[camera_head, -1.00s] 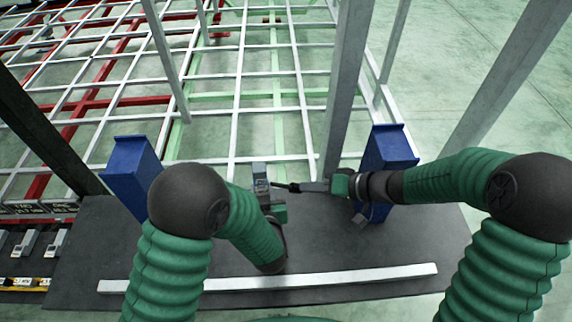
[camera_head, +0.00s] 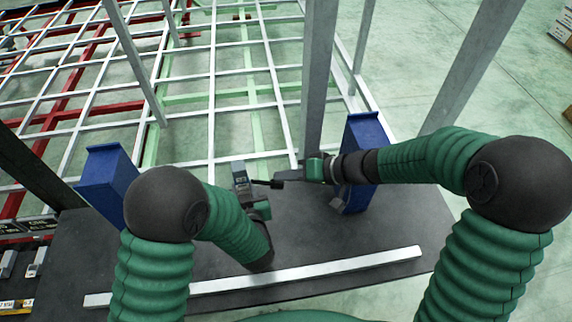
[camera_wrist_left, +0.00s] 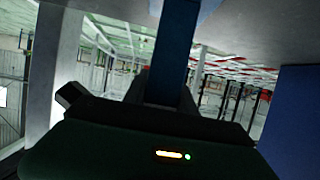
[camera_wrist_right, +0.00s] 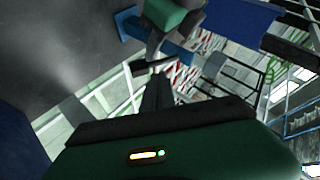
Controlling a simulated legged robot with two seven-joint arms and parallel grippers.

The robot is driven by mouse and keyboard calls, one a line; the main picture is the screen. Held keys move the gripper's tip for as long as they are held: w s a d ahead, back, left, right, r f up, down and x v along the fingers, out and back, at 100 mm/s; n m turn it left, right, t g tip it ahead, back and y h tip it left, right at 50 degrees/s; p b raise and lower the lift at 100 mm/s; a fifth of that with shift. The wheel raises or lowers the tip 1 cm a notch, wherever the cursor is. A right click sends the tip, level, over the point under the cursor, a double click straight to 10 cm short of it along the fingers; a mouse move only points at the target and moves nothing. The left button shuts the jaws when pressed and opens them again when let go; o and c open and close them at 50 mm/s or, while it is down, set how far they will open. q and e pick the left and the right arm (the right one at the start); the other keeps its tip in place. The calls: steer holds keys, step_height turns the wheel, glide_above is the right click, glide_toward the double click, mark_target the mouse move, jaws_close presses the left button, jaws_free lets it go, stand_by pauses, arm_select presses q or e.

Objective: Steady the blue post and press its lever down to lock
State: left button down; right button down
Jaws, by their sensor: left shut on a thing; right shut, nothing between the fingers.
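My left gripper (camera_wrist_left: 165,95) is shut on a narrow blue post (camera_wrist_left: 173,50), which rises between its fingers in the left wrist view. In the head view a grey latch head (camera_head: 240,175) stands at my left gripper, with the post itself mostly hidden there. A short dark bar (camera_head: 266,183), apparently the lever, sticks out to the right of the head. My right gripper (camera_head: 284,178) is shut and empty at the bar's right end; I cannot tell whether they touch. In the right wrist view its fingers (camera_wrist_right: 158,92) point toward the dark bar (camera_wrist_right: 150,65).
Wide blue uprights stand at left (camera_head: 105,180) and right (camera_head: 362,140), the right one close behind my right wrist. A tall grey column (camera_head: 318,75) rises behind my right gripper. A white bar (camera_head: 300,277) lies across the front of the dark platform (camera_head: 330,250).

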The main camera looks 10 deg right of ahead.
arm_select(q)
steer(key=shift+a, duration=0.1)
arm_select(e)
step_height(320, 180, up, 7)
steer(key=shift+r, duration=0.15)
arm_select(q)
steer(key=c, duration=0.8)
jaws_free()
steer(key=shift+o, duration=0.2)
steer(key=p+v, duration=0.2)
steer(key=v, duration=0.6)
steer(key=shift+p, duration=0.35)
arm_select(e)
step_height(320, 180, up, 3)
steer(key=shift+f, duration=0.1)
arm_select(q)
steer(key=shift+o, duration=0.4)
